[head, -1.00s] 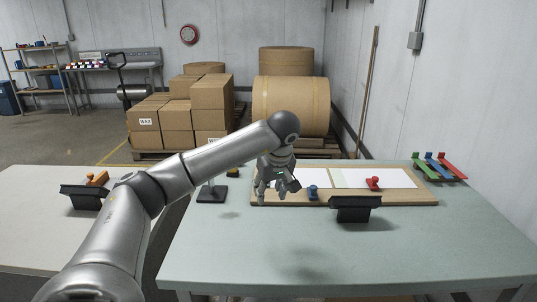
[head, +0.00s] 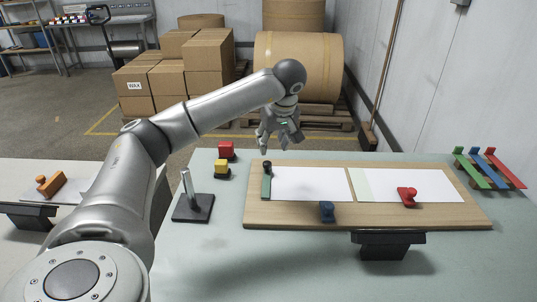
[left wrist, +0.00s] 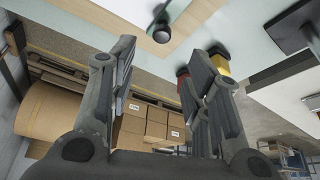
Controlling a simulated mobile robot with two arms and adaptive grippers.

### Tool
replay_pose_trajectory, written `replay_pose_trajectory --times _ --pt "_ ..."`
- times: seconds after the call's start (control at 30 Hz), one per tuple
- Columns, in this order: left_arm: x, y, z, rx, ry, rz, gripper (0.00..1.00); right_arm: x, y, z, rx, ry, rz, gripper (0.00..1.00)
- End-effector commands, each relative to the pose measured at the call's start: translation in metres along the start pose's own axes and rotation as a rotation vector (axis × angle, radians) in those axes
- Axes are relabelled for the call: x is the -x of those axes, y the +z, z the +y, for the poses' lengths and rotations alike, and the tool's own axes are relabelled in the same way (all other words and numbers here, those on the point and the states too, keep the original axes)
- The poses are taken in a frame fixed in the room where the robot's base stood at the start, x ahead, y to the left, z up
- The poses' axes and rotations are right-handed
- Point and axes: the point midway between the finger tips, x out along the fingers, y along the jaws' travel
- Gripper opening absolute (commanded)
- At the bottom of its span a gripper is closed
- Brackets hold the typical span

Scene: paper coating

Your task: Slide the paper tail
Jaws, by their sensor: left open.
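A wooden board (head: 290,216) lies on the pale green table. A green bar with a black knob (head: 266,182) lies across the left sheet's left end. A blue knobbed piece (head: 327,211) sits at the front edge and a red one (head: 407,196) on the right sheet. My left gripper (head: 281,147) is open and empty, raised near the board's back left; its spread fingers show in the left wrist view (left wrist: 163,55). My right gripper is out of view.
A black stand with a metal post (head: 193,206) and red (head: 226,150) and yellow (head: 222,168) blocks stand left of the board. A black holder (head: 387,244) stands in front. Green, blue and red tools (head: 490,169) lie at right. The table's front is mostly clear.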

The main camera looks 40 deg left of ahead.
Motion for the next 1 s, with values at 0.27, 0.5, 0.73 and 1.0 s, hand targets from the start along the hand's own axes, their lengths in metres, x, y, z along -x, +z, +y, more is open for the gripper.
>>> replay_pose_trajectory --times 0.27,0.5,0.73,1.0 --pt "-0.047 0.0 -0.002 0.0 -0.006 -0.002 0.45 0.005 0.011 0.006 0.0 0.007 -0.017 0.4" --pt "-0.087 0.001 -0.002 0.0 -0.005 -0.002 0.45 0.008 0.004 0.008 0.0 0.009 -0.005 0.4" --pt "-0.103 0.0 -0.001 -0.001 -0.002 0.0 0.45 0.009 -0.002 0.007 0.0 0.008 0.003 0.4" --pt "-0.104 0.0 -0.001 -0.001 -0.002 0.0 0.43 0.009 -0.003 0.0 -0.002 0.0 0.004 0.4"
